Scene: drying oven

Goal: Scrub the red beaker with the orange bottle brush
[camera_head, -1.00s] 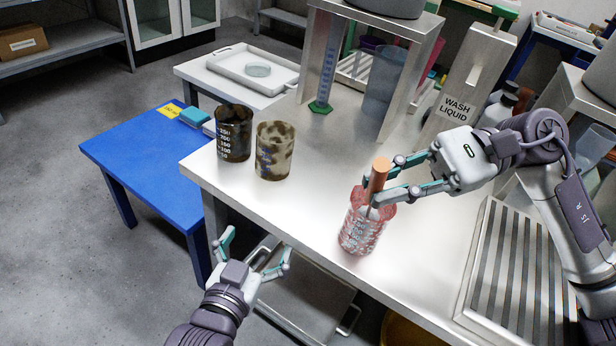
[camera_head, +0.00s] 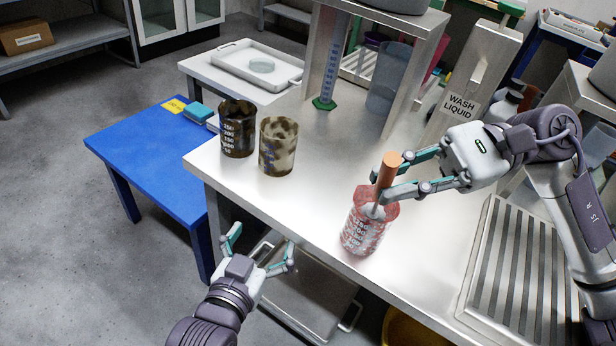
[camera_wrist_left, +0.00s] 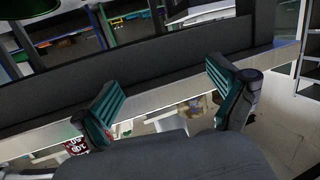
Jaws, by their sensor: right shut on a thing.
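The red beaker (camera_head: 362,228) stands upright near the front edge of the steel table, with whitish patches on its wall. The orange handle of the bottle brush (camera_head: 388,168) rises above the beaker and leans slightly right. Its lower part reaches into the beaker, where the bristles are hard to make out. My right gripper (camera_head: 380,186) is shut on the brush handle, just above the beaker rim. My left gripper (camera_head: 258,250) is open and empty, in front of and below the table edge; its spread fingers also show in the left wrist view (camera_wrist_left: 163,103).
A dark-stained beaker (camera_head: 238,130) and a blotchy beaker (camera_head: 277,150) stand at the table's left corner. A wash liquid dispenser (camera_head: 470,90) stands behind my right gripper. A slatted drain rack (camera_head: 520,275) lies at right. The table middle is clear.

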